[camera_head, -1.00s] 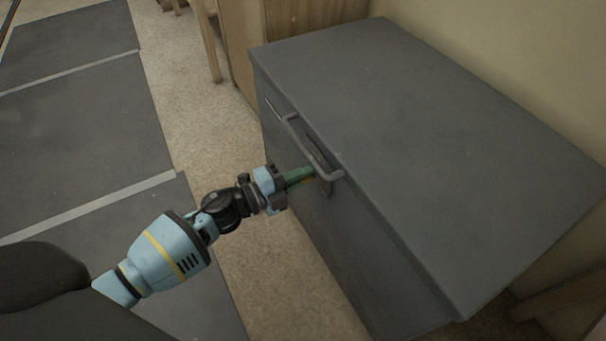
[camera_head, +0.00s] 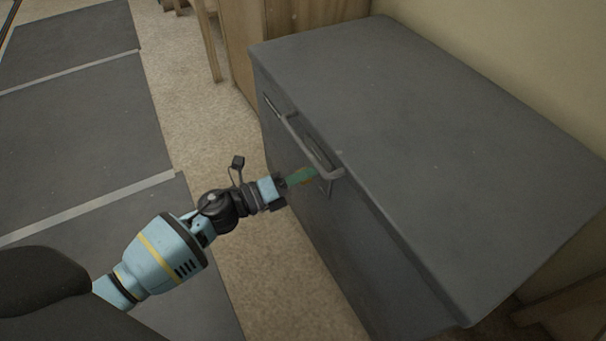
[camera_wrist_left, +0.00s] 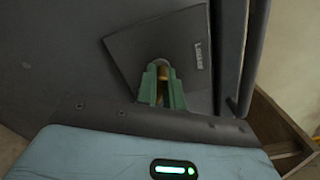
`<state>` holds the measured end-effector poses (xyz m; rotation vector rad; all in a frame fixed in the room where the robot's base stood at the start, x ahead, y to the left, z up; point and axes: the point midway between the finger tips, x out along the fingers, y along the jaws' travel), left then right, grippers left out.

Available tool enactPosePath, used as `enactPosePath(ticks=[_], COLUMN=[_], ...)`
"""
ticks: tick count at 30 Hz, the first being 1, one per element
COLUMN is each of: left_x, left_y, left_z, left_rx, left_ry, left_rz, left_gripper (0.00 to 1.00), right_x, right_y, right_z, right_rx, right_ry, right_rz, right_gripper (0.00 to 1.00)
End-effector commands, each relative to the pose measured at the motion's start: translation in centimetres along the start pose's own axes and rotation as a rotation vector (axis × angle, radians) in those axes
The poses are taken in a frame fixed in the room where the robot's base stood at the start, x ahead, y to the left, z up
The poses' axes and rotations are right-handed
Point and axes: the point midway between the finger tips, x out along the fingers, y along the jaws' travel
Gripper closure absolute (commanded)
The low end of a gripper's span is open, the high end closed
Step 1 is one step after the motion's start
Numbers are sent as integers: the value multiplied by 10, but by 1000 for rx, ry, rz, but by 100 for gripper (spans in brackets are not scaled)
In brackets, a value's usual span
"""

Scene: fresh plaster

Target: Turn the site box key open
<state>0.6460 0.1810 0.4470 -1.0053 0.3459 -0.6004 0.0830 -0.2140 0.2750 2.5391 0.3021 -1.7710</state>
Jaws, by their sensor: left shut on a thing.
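The site box (camera_head: 440,150) is a dark grey chest with a flat closed top, on the right of the head view. My left gripper (camera_head: 312,174) is at its front face, just below the long bar handle (camera_head: 308,146). In the left wrist view, the green fingers (camera_wrist_left: 163,85) are shut on a small brass key (camera_wrist_left: 163,74), in front of a dark square plate (camera_wrist_left: 180,50) with partly readable white lettering. The plate looks tilted in that view. The fingers hide most of the key. My right gripper is not in view.
Grey floor mats (camera_head: 80,110) with pale seams lie at the left. Bare beige floor (camera_head: 205,110) runs between them and the box. A wooden cabinet (camera_head: 240,50) stands behind the box, and a pale wall (camera_head: 510,50) is close on its right.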

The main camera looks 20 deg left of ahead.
Motion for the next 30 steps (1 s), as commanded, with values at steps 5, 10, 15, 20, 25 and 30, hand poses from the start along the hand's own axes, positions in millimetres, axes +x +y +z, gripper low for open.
enactPosePath(ticks=[5, 10, 15, 20, 25, 30], left_x=[0, 0, 0, 0, 0, -4], left_y=[1, 1, 1, 0, 0, 0], left_z=[0, 0, 0, 0, 0, 0], left_rx=[15, 17, 16, 15, 14, 12], left_ry=[0, 0, 0, 0, 0, 0], left_rz=[2, 2, 2, 1, 1, 2], left_gripper=[100, 100, 88, 69, 69, 69], right_x=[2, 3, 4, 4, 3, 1], right_y=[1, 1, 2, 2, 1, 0], right_z=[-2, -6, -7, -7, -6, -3], right_rx=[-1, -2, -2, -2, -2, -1], right_ry=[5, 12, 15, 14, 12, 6], right_rz=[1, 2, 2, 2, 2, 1], right_gripper=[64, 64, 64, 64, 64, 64])
